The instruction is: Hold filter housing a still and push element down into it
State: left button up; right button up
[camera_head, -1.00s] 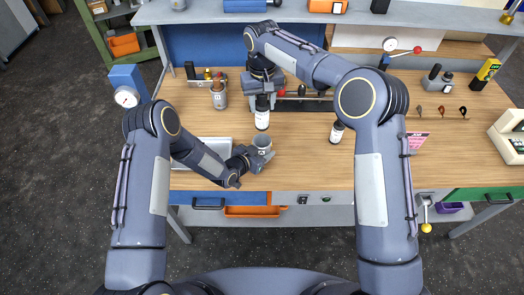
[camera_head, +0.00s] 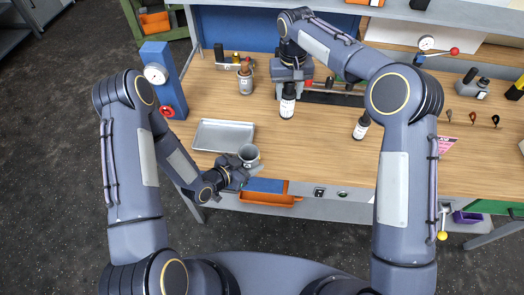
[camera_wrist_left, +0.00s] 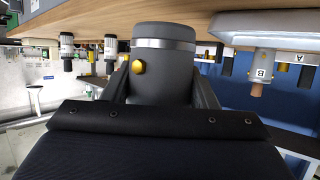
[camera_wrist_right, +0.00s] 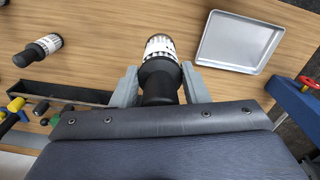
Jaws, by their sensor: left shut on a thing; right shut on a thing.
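The grey filter housing (camera_head: 248,154), a short cylinder with an open top, is at the table's front edge, in front of the tray. My left gripper (camera_head: 238,166) is shut on it. The left wrist view shows the housing (camera_wrist_left: 163,65) between the fingers, with a yellow knob on its side. I cannot tell whether it touches the table. My right gripper (camera_head: 290,82) is shut on the element (camera_head: 288,106), a black cylinder with a white label, pointing down. It also shows in the right wrist view (camera_wrist_right: 160,48). The element is behind and right of the housing, clearly apart from it.
A silver tray (camera_head: 222,135) lies behind the housing. A second black-and-white cylinder (camera_head: 361,125) stands to the right. A grey canister with a brown top (camera_head: 245,80) stands further back. A blue post with a gauge (camera_head: 165,80) is at the left edge.

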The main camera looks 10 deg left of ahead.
pick_arm(q)
jog(key=shift+s+a+r, duration=0.1)
jog(key=shift+s+a, duration=0.35)
jog(key=shift+s, duration=0.15)
jog(key=shift+w+d+r+x, duration=0.2)
jog(key=shift+r+x, duration=0.4)
jog(key=shift+x, duration=2.4)
jog(key=shift+w+d+r+x, duration=0.15)
jog(key=shift+r+x, duration=0.5)
jog(key=shift+x, duration=2.35)
jog(key=shift+w+d+r+x, duration=0.2)
jog(key=shift+r+x, duration=0.4)
jog(key=shift+x, duration=2.4)
jog(key=shift+a, duration=0.1)
jog(key=shift+s+f, duration=0.1)
jog(key=shift+f, duration=0.3)
jog(key=o, duration=1.1)
jog(key=c, duration=0.9)
